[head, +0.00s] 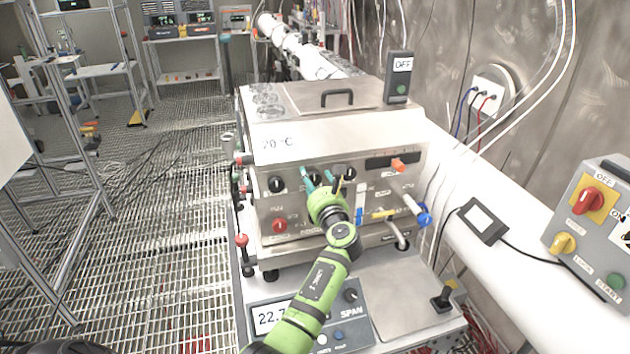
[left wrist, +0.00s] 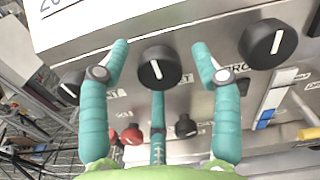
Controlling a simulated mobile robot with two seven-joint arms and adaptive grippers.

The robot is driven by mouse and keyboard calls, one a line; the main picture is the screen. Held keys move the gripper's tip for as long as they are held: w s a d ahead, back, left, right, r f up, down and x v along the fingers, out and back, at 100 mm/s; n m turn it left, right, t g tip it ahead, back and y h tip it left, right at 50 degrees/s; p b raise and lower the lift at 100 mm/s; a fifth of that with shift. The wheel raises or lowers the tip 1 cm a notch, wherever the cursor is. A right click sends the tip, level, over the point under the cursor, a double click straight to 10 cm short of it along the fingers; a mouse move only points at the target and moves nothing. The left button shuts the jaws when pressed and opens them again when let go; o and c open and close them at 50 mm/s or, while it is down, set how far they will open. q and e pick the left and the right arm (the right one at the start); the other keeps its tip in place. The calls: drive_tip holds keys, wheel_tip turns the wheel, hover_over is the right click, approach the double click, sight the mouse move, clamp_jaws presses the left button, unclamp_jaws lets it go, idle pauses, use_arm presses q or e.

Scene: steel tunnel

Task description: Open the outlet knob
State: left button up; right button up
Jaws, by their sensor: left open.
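A round black knob (left wrist: 160,68) with a white pointer line, nearly upright, sits on the steel front panel. Its label is partly covered and ends in "ET"; I cannot read it whole. My left gripper (left wrist: 159,50) is open, with teal fingers on both sides of this knob and a third below it. I see no clear contact. In the head view my left gripper (head: 318,178) reaches the upper row of knobs and hides part of the panel. Black knobs flank it at left (head: 277,184) and right (head: 345,173). My right gripper is not in view.
A red knob (head: 280,226) sits lower left on the panel. A blue-ended handle (head: 424,218) and a yellow lever (head: 384,214) stick out at right. A grey control box (head: 592,220) stands far right. The grated floor at left is open.

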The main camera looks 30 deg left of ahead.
use_arm(q)
drive_tip(key=c, duration=1.1)
drive_tip(key=shift+c, duration=0.2)
